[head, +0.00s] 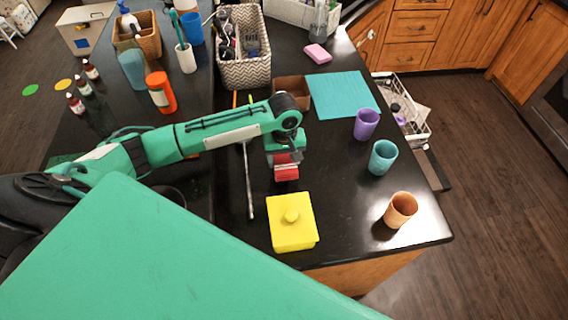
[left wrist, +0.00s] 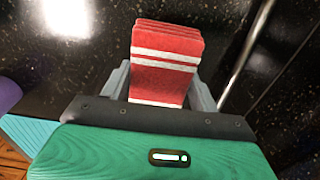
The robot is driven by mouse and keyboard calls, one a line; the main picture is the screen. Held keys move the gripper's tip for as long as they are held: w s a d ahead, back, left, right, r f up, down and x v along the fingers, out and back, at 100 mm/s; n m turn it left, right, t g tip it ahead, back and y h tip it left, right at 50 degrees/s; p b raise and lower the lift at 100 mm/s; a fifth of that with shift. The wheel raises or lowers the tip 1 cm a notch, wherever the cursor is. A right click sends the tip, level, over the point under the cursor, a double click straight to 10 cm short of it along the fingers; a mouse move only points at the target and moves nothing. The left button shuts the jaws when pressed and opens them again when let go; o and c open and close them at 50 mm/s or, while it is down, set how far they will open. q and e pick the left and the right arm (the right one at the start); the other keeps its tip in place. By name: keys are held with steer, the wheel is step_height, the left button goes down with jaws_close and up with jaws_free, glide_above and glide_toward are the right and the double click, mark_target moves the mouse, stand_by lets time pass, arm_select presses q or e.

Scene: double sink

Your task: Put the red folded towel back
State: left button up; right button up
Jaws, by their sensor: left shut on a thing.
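The red folded towel (head: 286,172) has white stripes. It is between the fingers of my left gripper (head: 285,160), above the black counter beyond the yellow lidded box. In the left wrist view the towel (left wrist: 165,65) sticks out from between the grey fingers of the left gripper (left wrist: 163,88), which are shut on it. I cannot tell whether its lower end touches the counter. My right gripper is not in view.
The yellow box (head: 292,222) is just in front of the towel. A brown container (head: 290,88) and a teal cloth (head: 342,95) lie behind. Purple (head: 366,124), teal (head: 383,157) and orange (head: 401,210) cups stand to the right. A metal faucet bar (head: 248,185) is to the left.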

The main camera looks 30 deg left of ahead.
mark_target(284, 166)
arm_select(q)
step_height(284, 166, down, 4)
steer(key=shift+r+p, duration=0.25)
steer(key=shift+p, duration=0.15)
steer(key=shift+f, duration=0.15)
steer(key=o, duration=0.9)
steer(key=shift+f, duration=0.1)
steer(key=shift+o, duration=0.2)
step_height(284, 166, up, 12)
steer(key=b, duration=0.2)
steer(key=shift+f+b, duration=0.25)
steer(key=shift+b, duration=0.1)
steer(key=shift+r, duration=0.4)
